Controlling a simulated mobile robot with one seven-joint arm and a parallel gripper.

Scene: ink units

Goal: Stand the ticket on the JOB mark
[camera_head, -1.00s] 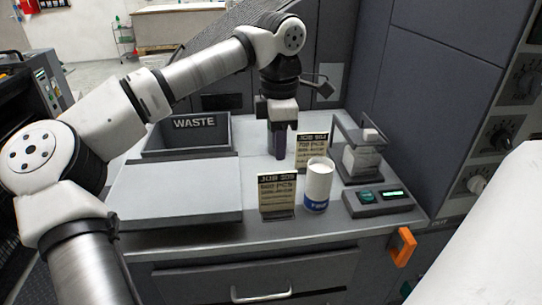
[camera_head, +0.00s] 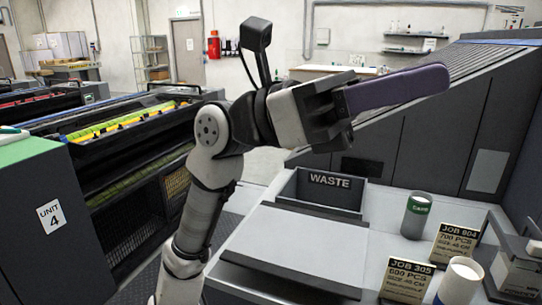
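Two printed cards stand on the grey bench at the lower right: JOB 305 (camera_head: 407,279) in front and JOB 804 (camera_head: 454,244) behind it to the right. I cannot tell which, if either, is the ticket, and I make out no separate JOB mark. My gripper (camera_head: 398,88) is raised high above the bench, pointing right and well apart from both cards. A long dark purple piece with a rounded end extends from its black jaws. I cannot tell whether this piece is a finger or a held thing, nor whether the gripper is open or shut.
A WASTE bin (camera_head: 330,190) stands at the back of the bench. A can with a green band (camera_head: 416,215) stands behind the cards, and a white can (camera_head: 461,281) is close right of JOB 305. A flat grey panel (camera_head: 295,248) is bare. A framed device (camera_head: 516,265) stands far right.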

